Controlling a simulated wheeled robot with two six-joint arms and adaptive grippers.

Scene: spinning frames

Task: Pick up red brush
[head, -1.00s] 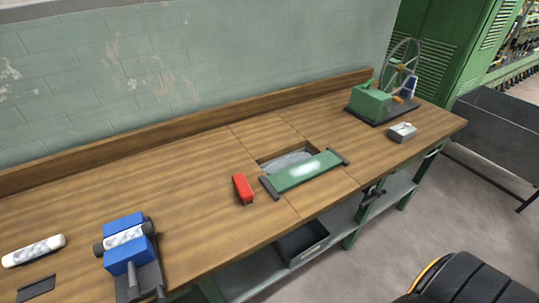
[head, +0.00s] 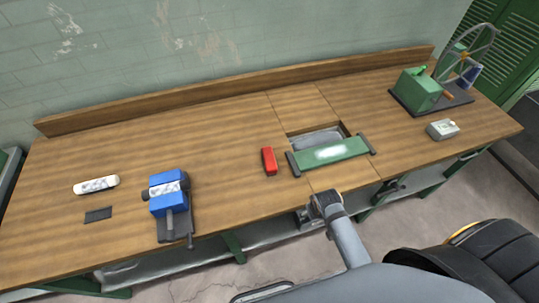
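The red brush (head: 268,160), a small red block-like thing with a dark lower end, lies on the wooden workbench (head: 225,135) just left of the green plate. Nothing touches it. A grey arm of mine comes in from the lower right, and its dark end shows in front of the bench edge, below and right of the brush and apart from it. I take it for my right arm; its fingers cannot be made out. My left gripper is not in view.
A green plate (head: 330,152) lies by a recess in the bench. A blue vise (head: 166,190), a white-grey bar (head: 96,185) and a dark flat piece (head: 98,214) are at the left. A green wheeled machine (head: 418,90) and small grey box (head: 442,129) stand right.

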